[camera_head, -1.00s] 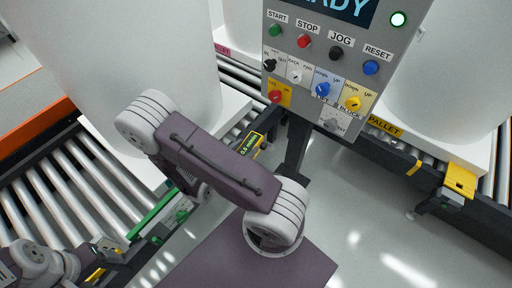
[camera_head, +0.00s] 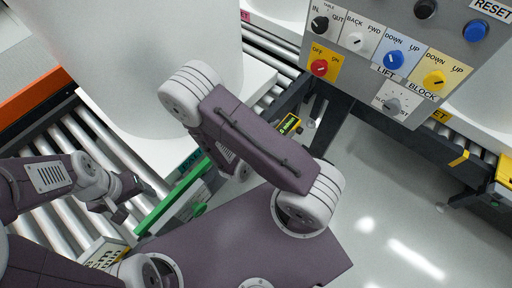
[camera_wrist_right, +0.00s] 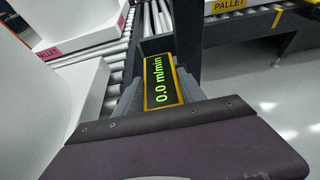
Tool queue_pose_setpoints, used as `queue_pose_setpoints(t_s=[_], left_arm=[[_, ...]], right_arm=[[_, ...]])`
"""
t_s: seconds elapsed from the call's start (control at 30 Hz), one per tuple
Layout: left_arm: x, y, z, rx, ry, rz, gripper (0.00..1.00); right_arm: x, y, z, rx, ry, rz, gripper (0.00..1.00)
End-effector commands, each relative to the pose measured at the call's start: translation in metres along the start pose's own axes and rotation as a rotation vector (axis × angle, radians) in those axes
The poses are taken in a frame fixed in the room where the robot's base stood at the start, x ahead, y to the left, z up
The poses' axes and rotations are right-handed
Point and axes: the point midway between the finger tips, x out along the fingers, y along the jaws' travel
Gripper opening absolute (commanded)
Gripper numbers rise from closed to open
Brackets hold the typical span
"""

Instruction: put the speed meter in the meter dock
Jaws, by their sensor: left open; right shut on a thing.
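The speed meter (camera_wrist_right: 160,82) is a small black display in a yellow frame, reading 0.0 m/min in green. My right gripper (camera_wrist_right: 158,88) is shut on it, with a grey finger on each side. In the head view the meter (camera_head: 288,125) shows just beyond my right arm, which hides most of the right gripper. It is held up near the conveyor's side, below the control panel. My left gripper (camera_head: 118,208) is open and empty over the rollers at the left. I cannot make out the meter dock for certain in either view.
The control panel (camera_head: 395,75) with knobs and buttons stands at the upper right. White tanks stand on the conveyors, one (camera_head: 125,60) at the left. A green rail (camera_head: 172,196) edges the left rollers (camera_head: 75,137). Open floor (camera_head: 385,190) lies at the right.

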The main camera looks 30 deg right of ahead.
Motion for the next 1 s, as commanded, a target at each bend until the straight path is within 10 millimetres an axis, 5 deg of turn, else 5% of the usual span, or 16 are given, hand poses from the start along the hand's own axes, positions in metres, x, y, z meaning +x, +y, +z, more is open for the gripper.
queue_pose_setpoints(t_s=[0.03,0.1,0.4,0.63,0.87,1.0], left_arm=[[0.030,-0.001,0.003,0.000,-0.001,0.000,0.72],[0.049,-0.001,0.005,0.000,0.000,0.000,0.72],[0.051,-0.001,0.005,0.000,0.000,0.000,0.72],[0.053,-0.001,0.005,0.000,0.000,0.000,0.72],[0.074,-0.002,0.008,0.000,0.000,0.000,0.72],[0.071,-0.001,0.007,0.000,0.000,0.000,0.72]], right_arm=[[0.004,0.010,-0.023,0.009,0.002,0.007,0.00],[0.000,0.025,-0.035,0.009,0.003,0.006,0.00],[-0.019,0.078,-0.069,0.000,0.001,0.001,0.00],[-0.020,0.083,-0.074,-0.002,0.000,-0.002,0.00],[-0.004,0.082,-0.111,-0.003,0.000,-0.002,0.00],[-0.005,0.082,-0.108,-0.001,0.001,-0.001,0.00]])
